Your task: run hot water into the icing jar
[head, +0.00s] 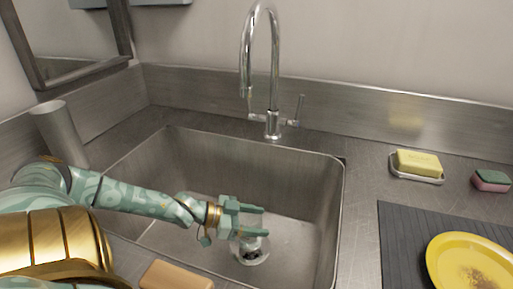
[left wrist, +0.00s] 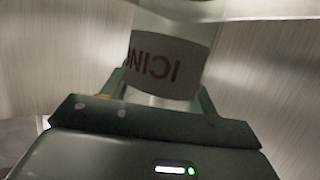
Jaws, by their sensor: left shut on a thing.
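My left gripper (head: 264,221) is low inside the steel sink (head: 230,150), below the tap's rim level. It is shut on the icing jar (left wrist: 168,65), a clear jar with a pale label reading "ICIN", which fills the space between the fingers in the left wrist view. In the head view the fingers hide much of the jar; a glassy round shape shows just below them, and I cannot tell jar from drain there. The chrome tap (head: 273,70) arches above the sink's back edge, with side levers at its base. No water stream shows. My right gripper is out of view.
A yellow soap bar (head: 418,162) on a dish and a green-pink sponge (head: 491,181) lie right of the sink. A dark ribbed mat (head: 395,235) holds a soiled yellow plate (head: 470,262). A tan block (head: 176,276) lies at the front. A grey cylinder (head: 60,132) stands left.

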